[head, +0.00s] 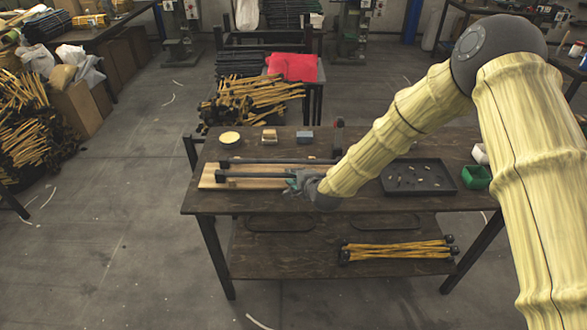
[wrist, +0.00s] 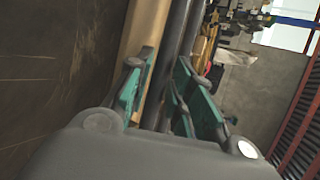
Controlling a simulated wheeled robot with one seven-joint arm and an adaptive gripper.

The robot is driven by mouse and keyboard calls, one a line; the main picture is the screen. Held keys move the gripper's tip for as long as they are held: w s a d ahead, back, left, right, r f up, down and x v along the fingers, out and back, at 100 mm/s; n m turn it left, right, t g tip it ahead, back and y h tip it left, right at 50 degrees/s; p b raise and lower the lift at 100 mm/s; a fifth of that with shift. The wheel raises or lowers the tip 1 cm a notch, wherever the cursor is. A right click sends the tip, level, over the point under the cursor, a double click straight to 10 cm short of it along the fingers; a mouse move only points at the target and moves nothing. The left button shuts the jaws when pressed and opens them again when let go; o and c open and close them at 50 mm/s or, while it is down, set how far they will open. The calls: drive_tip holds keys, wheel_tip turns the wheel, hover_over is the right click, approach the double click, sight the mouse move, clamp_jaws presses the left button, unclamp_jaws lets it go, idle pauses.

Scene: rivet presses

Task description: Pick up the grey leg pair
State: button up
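The grey leg pair (head: 262,175) shows as two long dark grey tubes with black ends. They lie side by side, running left to right, over a pale wooden board on the bench. My gripper (head: 297,183) is at the right part of the pair, low over the board. In the wrist view, the teal fingers of my gripper (wrist: 164,88) stand on either side of a dark tube of the leg pair (wrist: 176,45). Whether the fingers press on it cannot be told.
A dark tray (head: 418,178) with small parts and a green bin (head: 476,177) stand on the right of the bench (head: 350,200). A round yellow disc (head: 229,138) and small blocks sit at the back. Yellow legs (head: 398,250) lie on the lower shelf.

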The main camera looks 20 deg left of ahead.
drive_tip(key=shift+w, duration=0.1)
clamp_jaws()
drive_tip(key=shift+r, duration=0.1)
